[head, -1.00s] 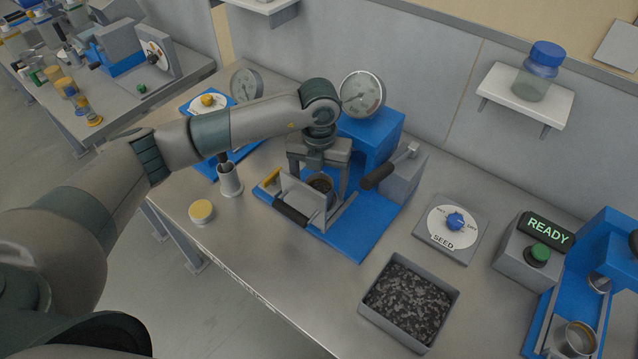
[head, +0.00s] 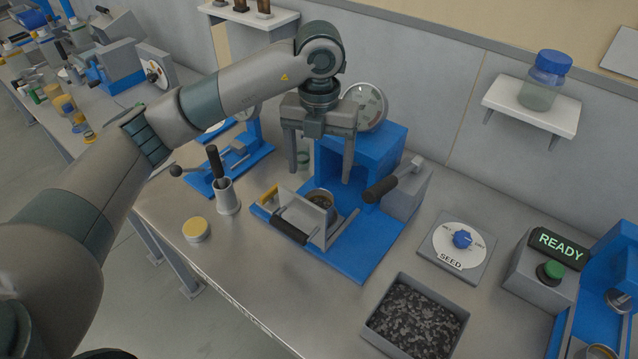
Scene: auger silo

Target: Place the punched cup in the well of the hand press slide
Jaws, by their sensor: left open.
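The punched cup (head: 322,201) is a small round metal cup with dark contents. It stands upright at the slide (head: 305,215) of the blue hand press (head: 360,232), behind the slide's grey front plate. Its lower part is hidden, so I cannot tell how deep it sits in the well. My left gripper (head: 320,175) is open and empty, with its two fingers pointing down above the cup and apart from it. My right gripper is not in view.
A holder with a black-handled tool (head: 226,195) and a yellow-topped tin (head: 196,230) stand left. A seed tray (head: 415,318) and the seed dial (head: 461,241) are on the right.

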